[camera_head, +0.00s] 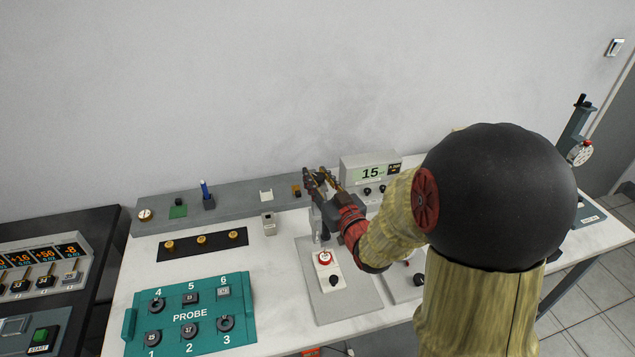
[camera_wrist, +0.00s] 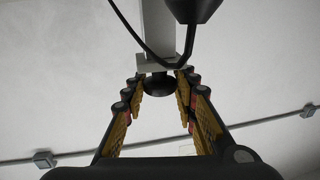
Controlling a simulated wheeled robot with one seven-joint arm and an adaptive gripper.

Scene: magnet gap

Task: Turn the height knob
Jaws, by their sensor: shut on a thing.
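In the wrist view a dark round knob (camera_wrist: 160,86) sits at the lower end of a grey post (camera_wrist: 158,35); it looks like the height knob. The fingers of my gripper (camera_wrist: 160,80) stand on either side of it and close on its sides. In the head view my gripper (camera_head: 322,178) is above the back of a grey stand plate (camera_head: 345,299), its fingers pointing up and away. The knob itself is hidden there behind my gripper and arm. Any mark showing how far the knob is turned cannot be made out.
A small panel with a red-and-white dial (camera_head: 324,258) lies on the stand plate. A display box reading 15 (camera_head: 350,164) stands behind my wrist. A green PROBE tray (camera_head: 238,290) is at left. A dark cable (camera_wrist: 138,40) and black cone (camera_wrist: 193,8) hang near my fingers.

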